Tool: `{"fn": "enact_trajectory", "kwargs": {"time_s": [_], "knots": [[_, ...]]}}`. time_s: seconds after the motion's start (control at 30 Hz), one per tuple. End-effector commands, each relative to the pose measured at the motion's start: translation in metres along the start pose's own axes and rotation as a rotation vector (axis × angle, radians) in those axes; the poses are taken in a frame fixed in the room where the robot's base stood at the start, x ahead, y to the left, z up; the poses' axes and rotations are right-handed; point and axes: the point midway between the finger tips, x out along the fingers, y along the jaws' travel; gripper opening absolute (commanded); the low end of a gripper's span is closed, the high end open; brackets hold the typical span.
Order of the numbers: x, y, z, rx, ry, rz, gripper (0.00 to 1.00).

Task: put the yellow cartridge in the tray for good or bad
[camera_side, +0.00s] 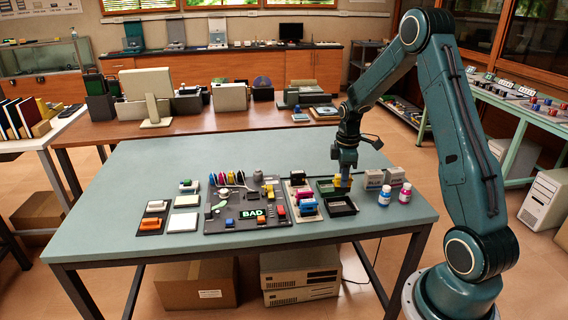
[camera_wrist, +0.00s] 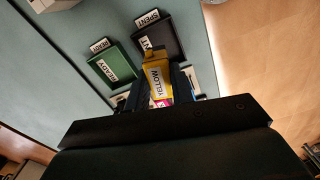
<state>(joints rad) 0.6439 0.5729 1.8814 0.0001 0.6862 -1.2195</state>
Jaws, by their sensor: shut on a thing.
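The yellow cartridge (camera_wrist: 158,78), marked YELLOW, is between the fingers of my gripper (camera_wrist: 157,92) in the wrist view. In the side view my gripper (camera_side: 344,170) points down, shut on the yellow cartridge (camera_side: 343,181), which hangs by the two trays. The green tray (camera_wrist: 113,66) carries a READY label. The black tray (camera_wrist: 177,38) has a tag that reads SPENT, and the cartridge partly covers its near end. In the side view the green tray (camera_side: 325,188) is behind the black tray (camera_side: 341,207).
The dark panel (camera_side: 217,221) holds several coloured parts. The table's back left is clear.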

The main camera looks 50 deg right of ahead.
Motion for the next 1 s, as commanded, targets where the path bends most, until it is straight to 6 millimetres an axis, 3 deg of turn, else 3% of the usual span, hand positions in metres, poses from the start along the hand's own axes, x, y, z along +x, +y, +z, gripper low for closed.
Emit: {"fn": "enact_trajectory", "kwargs": {"time_s": [0.6, 1.0], "knots": [[0.045, -0.001, 0.000, 0.000, -0.001, -0.004, 0.07], [0.058, -0.001, 0.000, 0.000, -0.001, -0.002, 0.07]]}}
